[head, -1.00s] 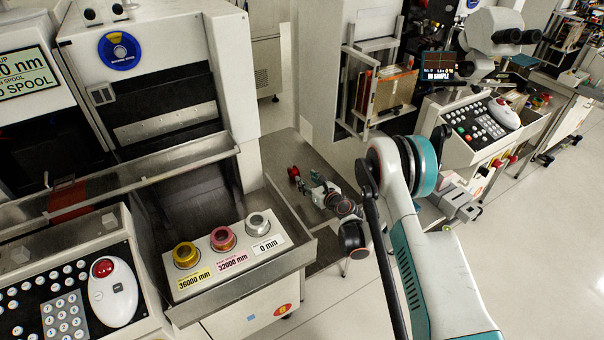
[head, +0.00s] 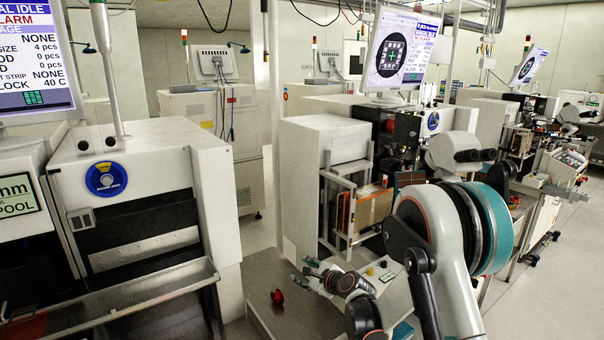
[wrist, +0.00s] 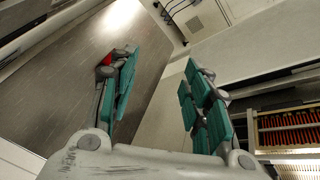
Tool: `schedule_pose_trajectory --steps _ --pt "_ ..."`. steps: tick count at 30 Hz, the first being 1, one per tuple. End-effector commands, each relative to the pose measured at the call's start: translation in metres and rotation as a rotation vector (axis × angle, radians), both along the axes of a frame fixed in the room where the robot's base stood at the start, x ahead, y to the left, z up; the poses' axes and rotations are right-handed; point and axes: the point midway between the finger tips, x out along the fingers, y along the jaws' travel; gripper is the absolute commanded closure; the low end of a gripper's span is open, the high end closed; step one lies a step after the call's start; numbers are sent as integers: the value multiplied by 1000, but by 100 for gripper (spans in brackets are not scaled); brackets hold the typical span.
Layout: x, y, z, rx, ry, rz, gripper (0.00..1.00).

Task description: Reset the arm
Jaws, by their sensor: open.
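My gripper (head: 308,272) is open and empty, over or beside the grey metal table (head: 262,272) between two machines. In the wrist view its teal-padded fingers (wrist: 160,62) stand wide apart with nothing between them. My arm comes in from the lower right of the head view, with a large teal-ringed joint. A small red spool (head: 277,296) lies on the table, left of the gripper and apart from it. In the wrist view a red bit (wrist: 113,57) shows behind the left finger.
A white bonding machine (head: 150,190) with a metal ledge (head: 150,297) stands on the left. A second machine (head: 327,160) with a rack of orange-brown strips (head: 365,208) stands behind the gripper. The rack (wrist: 290,125) also shows at right in the wrist view. Small items lie near the gripper.

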Motion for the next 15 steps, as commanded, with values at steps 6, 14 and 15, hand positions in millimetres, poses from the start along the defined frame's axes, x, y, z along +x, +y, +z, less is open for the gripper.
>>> schedule_pose_trajectory --steps 6,14,15 --pt "-31 -20 65 -254 -77 101 56" --pt "-83 -47 126 -553 -155 239 56" --pt "-92 -51 134 -599 -166 261 56"
